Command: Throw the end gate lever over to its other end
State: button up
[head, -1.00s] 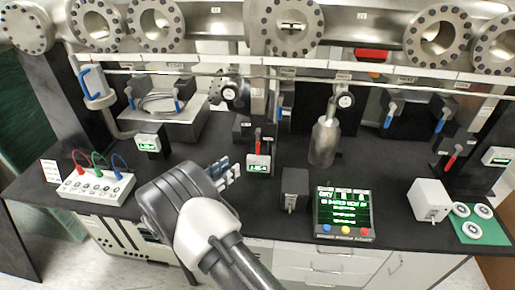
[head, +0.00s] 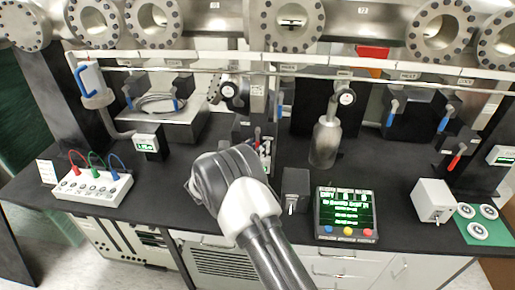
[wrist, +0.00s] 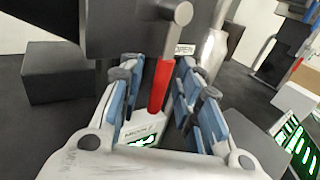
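A red lever (wrist: 161,84) hangs from a grey round pivot in the wrist view, between the blue-padded fingers of my gripper (wrist: 158,88). The fingers are spread, and a gap shows on each side of the lever. An OPEN sign (wrist: 185,49) is right of the pivot. A small green-lit readout (wrist: 143,132) sits below, its label hard to read. In the head view my gripper (head: 264,150) is at this middle lever and partly hides it. Another red lever (head: 455,161) hangs at the far right. I cannot tell from labels which is the end gate's.
A dark box (head: 295,188) and a lit control panel (head: 345,213) stand at the bench front. A white box (head: 432,200) is at the right. A socket box with coloured leads (head: 94,188) is at the left.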

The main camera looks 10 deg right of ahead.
jog(key=shift+c, duration=0.2)
grip_shut()
dwell(0.6)
